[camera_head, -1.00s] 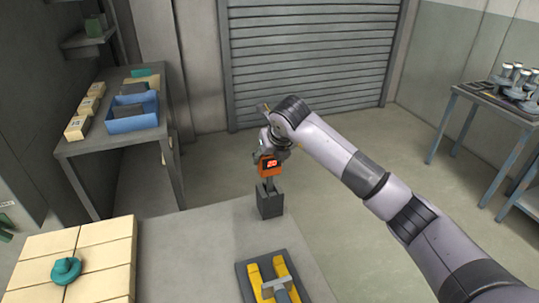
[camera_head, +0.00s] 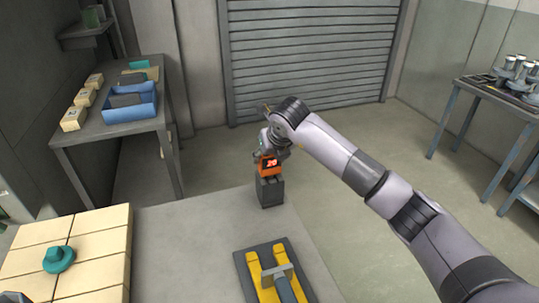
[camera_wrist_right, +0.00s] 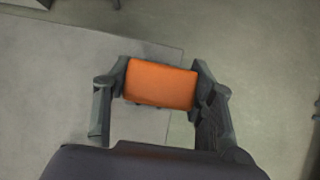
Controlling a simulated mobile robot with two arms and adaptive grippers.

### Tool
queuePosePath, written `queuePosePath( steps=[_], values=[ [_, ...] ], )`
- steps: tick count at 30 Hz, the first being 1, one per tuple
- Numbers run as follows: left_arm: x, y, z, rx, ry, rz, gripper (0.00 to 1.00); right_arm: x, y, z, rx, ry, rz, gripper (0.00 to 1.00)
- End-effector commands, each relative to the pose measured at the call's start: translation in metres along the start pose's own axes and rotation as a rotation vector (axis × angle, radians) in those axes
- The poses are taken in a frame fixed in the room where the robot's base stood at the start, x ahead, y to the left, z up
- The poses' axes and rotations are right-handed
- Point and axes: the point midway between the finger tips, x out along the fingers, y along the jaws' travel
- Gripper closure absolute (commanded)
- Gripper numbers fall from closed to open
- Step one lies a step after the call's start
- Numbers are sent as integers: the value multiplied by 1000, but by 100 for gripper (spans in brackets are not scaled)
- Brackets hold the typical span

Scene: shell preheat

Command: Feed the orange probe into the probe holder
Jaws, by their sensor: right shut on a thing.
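The orange probe (camera_head: 270,164) has a small lit red display on its front. My right gripper (camera_head: 272,150) is shut on it from above, and in the right wrist view the orange body (camera_wrist_right: 160,85) sits between the two fingers. The probe holder (camera_head: 270,193) is a dark grey block near the table's far edge. The probe is upright, with its orange body right at the holder's top. The thin stem under it no longer shows. The wrist view hides the holder behind the probe. My left gripper is not clearly in view.
A yellow and grey fixture (camera_head: 272,270) lies nearer on the grey table (camera_head: 185,240). Cream blocks with a teal knob (camera_head: 60,260) are at the left. A side bench holds a blue bin (camera_head: 130,108). The table between blocks and holder is clear.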

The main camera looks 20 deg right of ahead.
Motion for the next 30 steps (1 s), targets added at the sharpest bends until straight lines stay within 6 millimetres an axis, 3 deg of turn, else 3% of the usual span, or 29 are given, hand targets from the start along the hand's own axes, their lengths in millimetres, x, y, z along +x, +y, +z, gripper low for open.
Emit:
queuePosePath(
  steps=[4, 5, 15, 25, 30],
  values=[
    [0, 0, 0, 0, 0, 0, 60, -1, 0, 1, 0, -1, 0, 81],
    [0, 0, 0, 1, -1, 0, 60, -1, 0, 1, 0, -1, 0, 48],
    [0, 0, 1, 1, -1, 0, 60, 0, 0, 0, 0, 0, 0, 26],
    [0, -4, 5, 0, -6, -4, 60, -1, 0, 0, 0, 1, 0, 26],
    [0, -2, 3, 0, -4, -2, 60, -20, 0, 2, -1, -3, 1, 26]
  ],
)
